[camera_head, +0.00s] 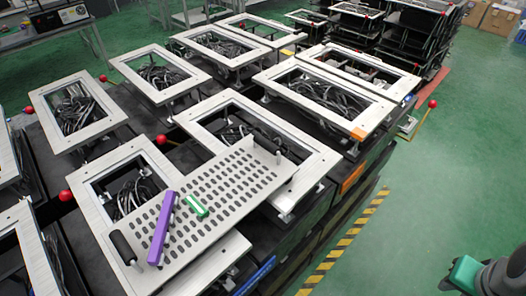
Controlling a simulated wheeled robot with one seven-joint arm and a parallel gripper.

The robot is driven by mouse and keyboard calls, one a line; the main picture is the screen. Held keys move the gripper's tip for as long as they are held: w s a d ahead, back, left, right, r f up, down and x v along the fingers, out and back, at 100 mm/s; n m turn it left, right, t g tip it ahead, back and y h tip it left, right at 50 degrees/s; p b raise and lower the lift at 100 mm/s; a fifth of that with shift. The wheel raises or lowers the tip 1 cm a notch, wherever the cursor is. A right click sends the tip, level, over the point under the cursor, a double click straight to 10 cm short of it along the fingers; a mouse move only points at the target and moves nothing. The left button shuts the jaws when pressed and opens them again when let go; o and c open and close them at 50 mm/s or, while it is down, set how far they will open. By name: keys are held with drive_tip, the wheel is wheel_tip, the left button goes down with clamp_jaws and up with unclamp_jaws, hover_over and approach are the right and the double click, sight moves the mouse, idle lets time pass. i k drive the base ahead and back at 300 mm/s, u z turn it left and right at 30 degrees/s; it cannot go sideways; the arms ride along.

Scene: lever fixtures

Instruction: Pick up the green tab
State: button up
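The green tab (196,205) is a small bar with a pale stripe. It lies on a grey perforated metal plate (258,160), to the right of a longer purple bar (162,228). A gap separates the tab from the purple bar. Part of my own arm, dark with a teal piece, shows at the bottom right corner, far from the tab and off to the right of the fixtures. I cannot make out any gripper fingers in this view.
The plate rests tilted across metal frames, with a black cylindrical handle (122,247) at its near left. Several open frames with black cables surround it. Red ball-tipped levers (66,196) stick out between them. Green floor (440,170) is clear on the right, beyond a yellow-black stripe (345,240).

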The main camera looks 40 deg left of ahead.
sight(191, 199)
drive_tip(key=i, duration=1.3)
drive_tip(key=u, duration=5.5)
drive_tip(key=i, duration=1)
